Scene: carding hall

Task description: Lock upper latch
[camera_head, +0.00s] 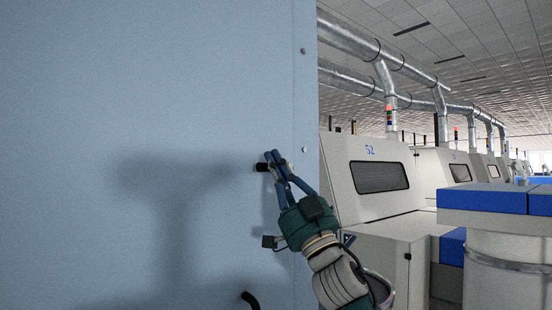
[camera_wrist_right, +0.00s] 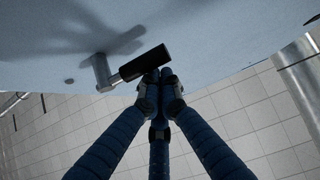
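The upper latch (camera_head: 262,167) is a dark handle on the large light blue panel, near its right edge. In the right wrist view the latch (camera_wrist_right: 145,63) shows as a black grip on a bent metal shank, lying slightly tilted. My right gripper (camera_head: 275,157) is at this latch. Its blue fingers come together at the tips in the wrist view (camera_wrist_right: 158,82), right against or just below the black grip. I see no grip between the tips; whether they touch it is not clear. My left gripper is not in view.
The blue panel (camera_head: 130,90) fills the left side. A second dark curved handle (camera_head: 250,300) sits lower on it. Cream machines (camera_head: 370,150) and a white drum with a blue top (camera_head: 490,200) stand at right. The tiled floor (camera_wrist_right: 240,125) below is clear.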

